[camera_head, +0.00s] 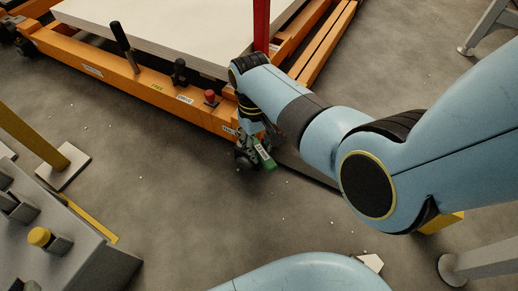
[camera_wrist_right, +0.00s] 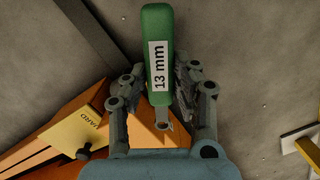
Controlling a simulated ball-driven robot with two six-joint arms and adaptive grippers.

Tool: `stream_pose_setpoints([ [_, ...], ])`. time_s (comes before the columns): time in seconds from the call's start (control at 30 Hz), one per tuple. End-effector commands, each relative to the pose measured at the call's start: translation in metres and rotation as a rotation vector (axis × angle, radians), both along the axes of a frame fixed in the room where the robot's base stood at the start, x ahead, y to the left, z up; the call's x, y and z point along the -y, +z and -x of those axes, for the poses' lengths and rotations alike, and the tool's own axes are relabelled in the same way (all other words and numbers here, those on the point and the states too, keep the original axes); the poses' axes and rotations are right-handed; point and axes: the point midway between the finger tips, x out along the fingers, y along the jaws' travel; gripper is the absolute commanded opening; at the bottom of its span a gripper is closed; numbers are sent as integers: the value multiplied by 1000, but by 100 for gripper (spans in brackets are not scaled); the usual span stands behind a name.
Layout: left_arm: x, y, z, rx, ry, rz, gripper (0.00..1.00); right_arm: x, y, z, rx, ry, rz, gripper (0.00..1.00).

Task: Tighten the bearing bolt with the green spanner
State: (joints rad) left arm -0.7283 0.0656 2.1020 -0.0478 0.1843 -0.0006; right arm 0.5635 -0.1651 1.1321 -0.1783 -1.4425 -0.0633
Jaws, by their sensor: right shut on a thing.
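The green spanner (camera_head: 265,157) has a white label reading "13 mm", clear on its handle in the right wrist view (camera_wrist_right: 157,25). My right gripper (camera_head: 254,150) is shut on the spanner, with a finger on each side of the handle in the wrist view (camera_wrist_right: 160,80). A small metal end (camera_wrist_right: 163,124) of the spanner points down toward my wrist. The gripper is low, beside the front of the orange frame (camera_head: 165,93). I cannot make out the bearing bolt in either view. My left gripper is not in view.
A pale board (camera_head: 180,30) lies on the orange frame, with a red post (camera_head: 261,25) near it. A yellow guard plate (camera_wrist_right: 78,133) shows in the wrist view. A grey bench (camera_head: 50,245) stands at lower left. The floor in the middle is mostly clear.

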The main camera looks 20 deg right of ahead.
Motion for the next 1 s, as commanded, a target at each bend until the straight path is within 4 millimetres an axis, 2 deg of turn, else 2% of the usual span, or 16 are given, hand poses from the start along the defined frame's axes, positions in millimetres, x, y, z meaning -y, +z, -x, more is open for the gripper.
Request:
stream_pose_setpoints([
  [0.37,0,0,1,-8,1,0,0,0,2,-1,2,0,0,0],
  [0.7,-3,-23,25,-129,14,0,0,0,1,-1,2,-1,1,0],
  [1.0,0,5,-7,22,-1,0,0,0,-10,0,1,-1,0,0],
])
